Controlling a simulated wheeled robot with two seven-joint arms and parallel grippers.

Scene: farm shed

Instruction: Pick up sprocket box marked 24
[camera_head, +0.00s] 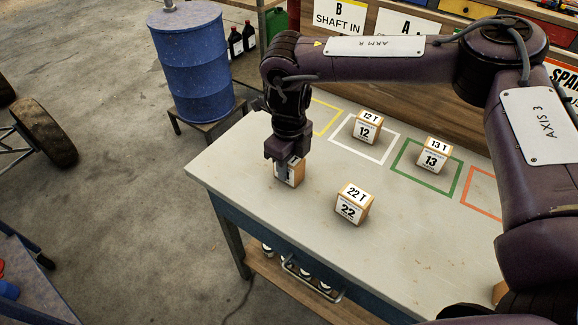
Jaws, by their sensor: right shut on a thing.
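My right gripper (285,165) points down at the left end of the workbench and is shut on a sprocket box (294,175). The gripper covers most of the box's face, so its number cannot be read. The box is at or just above the bench top (260,210); I cannot tell which. A box marked 22 (352,206) stands to its right, nearer the front edge. A box marked 12 (366,128) stands in the white outline, and a box marked 13 (434,156) in the green outline. My left gripper is not in view.
A yellow outline (326,117) and an orange outline (481,189) are marked on the bench. A blue drum (196,65) stands behind the bench's left end. Signs, one reading "B SHAFT IN" (340,15), stand along the back. Part of another box (499,292) shows low at the right.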

